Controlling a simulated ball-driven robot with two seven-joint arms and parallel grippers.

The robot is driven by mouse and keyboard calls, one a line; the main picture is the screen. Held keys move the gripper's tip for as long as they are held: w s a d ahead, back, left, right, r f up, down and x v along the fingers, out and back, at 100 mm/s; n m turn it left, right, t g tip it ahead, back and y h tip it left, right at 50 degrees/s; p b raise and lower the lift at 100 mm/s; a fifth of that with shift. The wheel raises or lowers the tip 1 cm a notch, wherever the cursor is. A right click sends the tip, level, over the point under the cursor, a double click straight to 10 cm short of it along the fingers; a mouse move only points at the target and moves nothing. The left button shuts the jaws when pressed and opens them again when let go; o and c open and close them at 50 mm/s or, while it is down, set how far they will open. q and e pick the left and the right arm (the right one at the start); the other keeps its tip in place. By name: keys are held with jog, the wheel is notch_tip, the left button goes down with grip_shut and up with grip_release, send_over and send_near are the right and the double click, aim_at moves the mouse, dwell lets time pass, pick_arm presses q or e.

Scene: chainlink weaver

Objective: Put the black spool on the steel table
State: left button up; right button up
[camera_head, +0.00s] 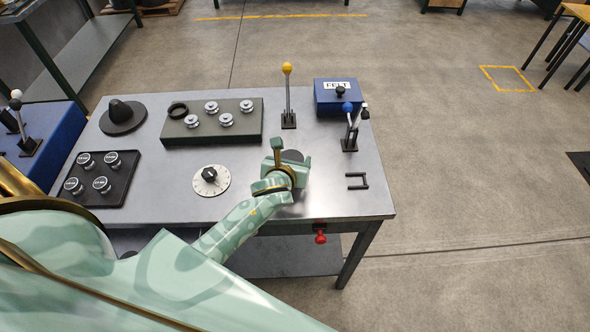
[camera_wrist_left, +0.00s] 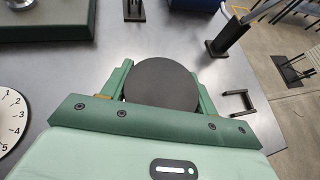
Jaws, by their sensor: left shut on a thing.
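The black spool shows as a round black disc (camera_wrist_left: 160,84) in the left wrist view, between the two green fingers. In the head view only its dark top (camera_head: 293,156) shows past my gripper. My left gripper (camera_head: 288,168) is shut on the spool, over the front right part of the steel table (camera_head: 335,203). The spool's underside is hidden, so I cannot tell whether it touches the table or hangs just above it. My right gripper is not in view.
A white dial (camera_head: 211,180) lies left of my gripper and a small black bracket (camera_head: 357,181) lies right. Behind stand a grey-green block with several metal spools (camera_head: 247,133), a yellow-knobbed lever (camera_head: 288,95), a blue-knobbed lever (camera_head: 350,132) and a blue FELT box (camera_head: 326,98).

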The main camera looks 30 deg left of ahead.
pick_arm(q)
jog(key=shift+w+f, duration=0.25)
jog(key=shift+f, duration=0.05)
jog(key=f+b, duration=0.1)
jog(key=f, duration=0.2)
jog(key=shift+w+f+b, duration=0.2)
jog(key=shift+b, duration=0.2)
jog(key=shift+r, duration=0.1)
jog(key=o, duration=1.3)
jog(key=shift+s+f, duration=0.1)
jog(key=shift+f, duration=0.1)
jog(key=shift+r, duration=0.1)
